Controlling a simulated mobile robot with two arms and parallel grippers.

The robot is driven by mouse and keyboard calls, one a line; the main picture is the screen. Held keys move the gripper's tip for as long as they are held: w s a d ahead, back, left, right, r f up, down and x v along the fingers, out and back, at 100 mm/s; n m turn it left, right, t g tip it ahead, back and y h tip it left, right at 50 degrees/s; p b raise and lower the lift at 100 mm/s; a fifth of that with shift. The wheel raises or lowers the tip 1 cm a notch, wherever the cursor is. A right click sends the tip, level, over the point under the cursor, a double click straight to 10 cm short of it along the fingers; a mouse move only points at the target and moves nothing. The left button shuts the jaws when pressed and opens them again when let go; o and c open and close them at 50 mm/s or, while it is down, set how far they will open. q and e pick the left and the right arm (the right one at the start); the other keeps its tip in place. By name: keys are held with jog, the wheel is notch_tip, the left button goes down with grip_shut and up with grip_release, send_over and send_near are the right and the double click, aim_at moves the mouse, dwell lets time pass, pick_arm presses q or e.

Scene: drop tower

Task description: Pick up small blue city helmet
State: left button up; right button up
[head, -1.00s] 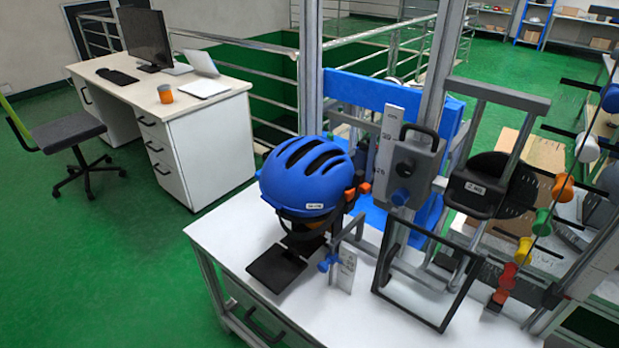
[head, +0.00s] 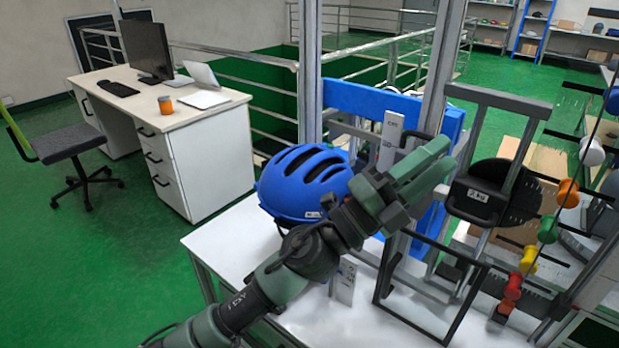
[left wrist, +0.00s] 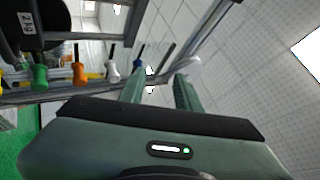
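My right gripper is not in view.
A black frame (head: 430,285) stands on the white table (head: 225,240) right of the helmet. A dark 2 kg block (head: 478,195) and metal posts are close to my left gripper. Coloured knobs (head: 547,230) hang at the right. A desk (head: 205,115) stands at the back left.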

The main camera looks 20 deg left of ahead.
pick_arm(q)
jog(key=s+d+m+g+h, duration=0.2)
jog(key=d+m+g, duration=0.4)
jog(key=m+g, duration=0.25)
jog(key=m+y, duration=0.5)
jog(key=y, duration=1.7)
send_near(322, 155)
jog(key=shift+w+d+f+g, duration=0.15)
jog(key=shift+d+f+g, duration=0.05)
jog(key=shift+d+g, duration=0.15)
jog(key=x, duration=0.2)
jog(key=p+x, duration=0.1)
jog(key=x, duration=0.1)
jog(key=p+x, duration=0.1)
jog(key=x, duration=0.1)
jog(key=shift+w+a, duration=0.4)
jog(key=shift+w, duration=0.1)
jog(key=shift+w+f, duration=0.2)
jog(key=shift+f, duration=0.3)
grip_shut()
